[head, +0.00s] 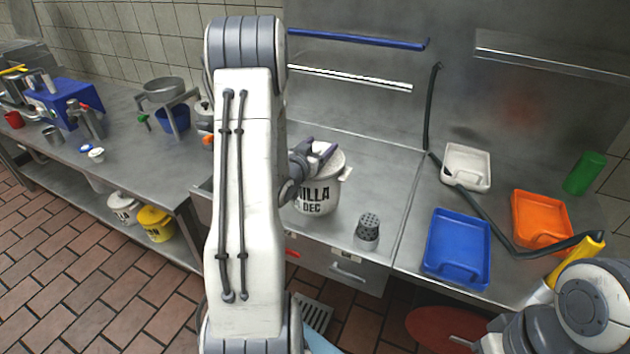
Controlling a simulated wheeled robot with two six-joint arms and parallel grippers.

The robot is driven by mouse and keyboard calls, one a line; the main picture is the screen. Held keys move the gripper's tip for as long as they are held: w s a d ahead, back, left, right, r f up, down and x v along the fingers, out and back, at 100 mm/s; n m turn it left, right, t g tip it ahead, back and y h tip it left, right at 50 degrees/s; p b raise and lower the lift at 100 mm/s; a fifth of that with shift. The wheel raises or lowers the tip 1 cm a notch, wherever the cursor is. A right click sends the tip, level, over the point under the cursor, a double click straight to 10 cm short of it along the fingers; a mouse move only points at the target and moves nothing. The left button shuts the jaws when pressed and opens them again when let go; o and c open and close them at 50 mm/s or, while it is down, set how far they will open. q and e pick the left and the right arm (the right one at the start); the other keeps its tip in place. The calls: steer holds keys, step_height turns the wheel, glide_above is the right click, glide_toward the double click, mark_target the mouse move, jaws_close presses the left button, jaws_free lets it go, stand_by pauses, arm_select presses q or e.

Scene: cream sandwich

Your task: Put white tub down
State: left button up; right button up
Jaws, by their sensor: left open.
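The white tub (316,201) with black lettering stands upright on the steel counter, just right of my left arm. Its pale lid (331,160) is partly hidden by my left gripper. My left gripper (322,153) is open at the top of the tub, by the lid. I cannot tell whether its fingers touch the tub. My right arm comes in at the bottom right corner. Its gripper is mostly cut off by the frame edge, and its jaws cannot be made out.
A metal shaker (367,231) stands right of the tub. A dark hose crosses there. Counter behind the shaker is clear.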

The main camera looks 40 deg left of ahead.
arm_select(q)
jaws_close()
steer(key=shift+r, duration=0.1)
stand_by(1.3)
